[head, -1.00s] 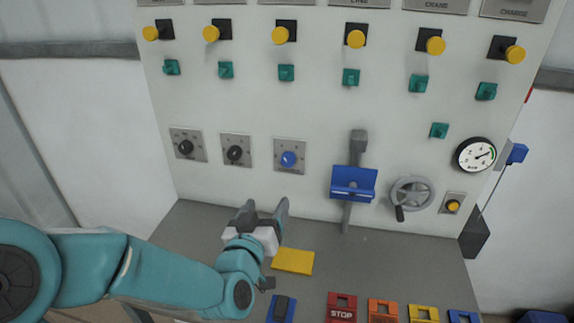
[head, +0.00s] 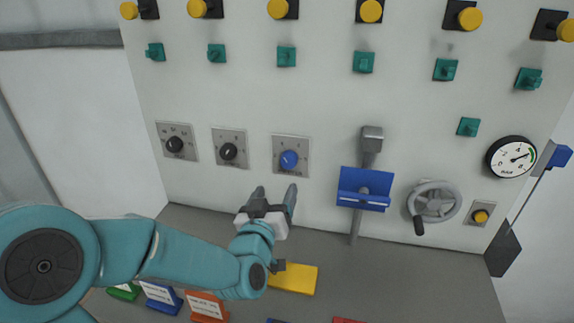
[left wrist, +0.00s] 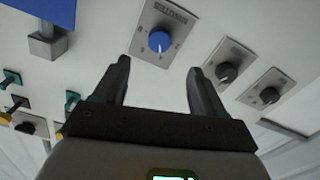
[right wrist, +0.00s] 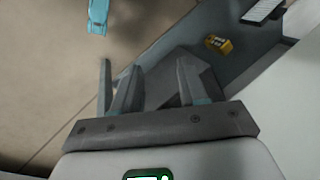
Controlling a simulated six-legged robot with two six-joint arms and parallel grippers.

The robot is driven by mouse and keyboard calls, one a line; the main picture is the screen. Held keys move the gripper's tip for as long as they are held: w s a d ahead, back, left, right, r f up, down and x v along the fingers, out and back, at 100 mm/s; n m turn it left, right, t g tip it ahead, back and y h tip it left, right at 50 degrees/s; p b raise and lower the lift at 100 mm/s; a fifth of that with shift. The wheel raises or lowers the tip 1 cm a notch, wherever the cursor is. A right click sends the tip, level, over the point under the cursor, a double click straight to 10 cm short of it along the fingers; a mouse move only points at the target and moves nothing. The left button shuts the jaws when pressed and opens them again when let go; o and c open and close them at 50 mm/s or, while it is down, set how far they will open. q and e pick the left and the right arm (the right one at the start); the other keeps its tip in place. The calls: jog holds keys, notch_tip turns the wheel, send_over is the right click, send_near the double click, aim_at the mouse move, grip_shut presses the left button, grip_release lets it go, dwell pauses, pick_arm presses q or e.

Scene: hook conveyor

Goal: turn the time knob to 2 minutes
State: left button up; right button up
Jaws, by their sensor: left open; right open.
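The blue time knob (head: 289,159) sits on a grey metal plate on the white panel, with a small pale pointer mark. In the left wrist view the blue knob (left wrist: 159,41) shows on a plate that seems to read MINUTES, and its numbers are too small to read. My left gripper (head: 274,195) is open and empty, just below the knob in the head view. In the left wrist view its fingers (left wrist: 160,75) stand apart with the knob beyond the gap, not touched. My right gripper (right wrist: 143,75) is open and empty, away from the panel.
Two black knobs (head: 228,151) (head: 175,144) are left of the blue one. A blue holder on a lever (head: 363,190) and a grey handwheel (head: 433,202) are to the right. A yellow block (head: 294,279) lies on the grey ledge below.

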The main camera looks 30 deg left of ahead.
aim_at(288, 164)
pick_arm(q)
jog(key=p+x, duration=0.2)
jog(key=x, duration=0.8)
jog(key=shift+d, duration=0.1)
jog(key=shift+w+a+r, duration=0.1)
jog(key=shift+w+a, duration=0.1)
jog(key=shift+w, duration=0.1)
jog(key=shift+w+d, duration=0.1)
jog(key=shift+c, duration=0.7)
jog(key=c, duration=0.9)
